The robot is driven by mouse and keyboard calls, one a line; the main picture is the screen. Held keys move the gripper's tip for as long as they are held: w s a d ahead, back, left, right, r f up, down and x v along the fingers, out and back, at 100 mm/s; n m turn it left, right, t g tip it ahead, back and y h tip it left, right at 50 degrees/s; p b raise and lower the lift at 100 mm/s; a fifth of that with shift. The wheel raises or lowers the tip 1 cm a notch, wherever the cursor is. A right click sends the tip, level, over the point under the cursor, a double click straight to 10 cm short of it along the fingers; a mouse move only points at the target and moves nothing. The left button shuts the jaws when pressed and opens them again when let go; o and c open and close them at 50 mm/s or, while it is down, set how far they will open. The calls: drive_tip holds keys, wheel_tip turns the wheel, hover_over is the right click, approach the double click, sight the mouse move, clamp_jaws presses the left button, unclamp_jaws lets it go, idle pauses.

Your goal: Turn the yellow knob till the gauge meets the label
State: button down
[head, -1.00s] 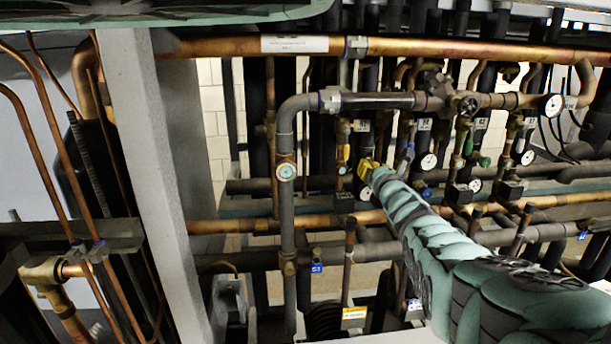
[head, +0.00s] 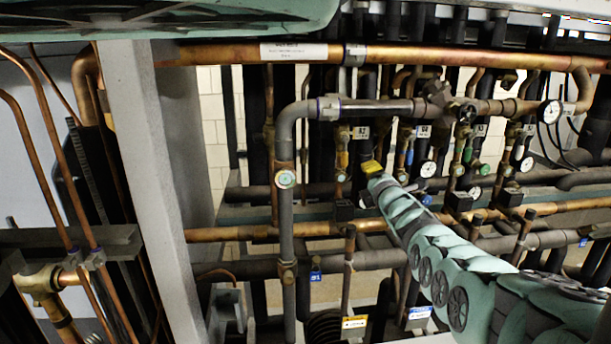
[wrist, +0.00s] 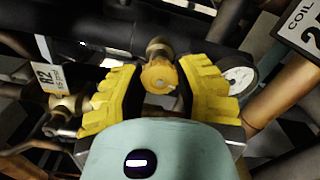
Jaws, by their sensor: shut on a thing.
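The yellow knob (wrist: 159,76) is a small round cap on a brass stem, seen in the middle of the wrist view. My gripper (wrist: 160,85) has its yellow ribbed pads on both sides of it and is shut on it. In the head view my gripper (head: 371,167) reaches into the pipe rack and hides the knob. A round white gauge (wrist: 239,80) sits just right of the right pad in the wrist view, partly covered; its needle is too small to read. A white tag reading R2 (wrist: 44,76) hangs at the left. Which label belongs to the gauge I cannot tell.
A COIL plate (wrist: 302,28) and a copper pipe (wrist: 284,92) lie close on the right in the wrist view. In the head view, a grey vertical pipe with a round gauge (head: 286,179) stands left of my arm. Several gauges and valves crowd the rack; a grey post (head: 158,190) stands left.

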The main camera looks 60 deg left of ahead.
drive_tip(key=shift+m, duration=1.8)
drive_tip(key=shift+b, duration=0.3)
drive_tip(key=c, duration=0.6)
unclamp_jaws()
drive_tip(key=shift+a, duration=0.1)
drive_tip(key=shift+r, duration=0.15)
drive_tip(key=shift+r, duration=0.4)
wheel_tip(320, 180, up, 10)
drive_tip(key=shift+f, duration=0.3)
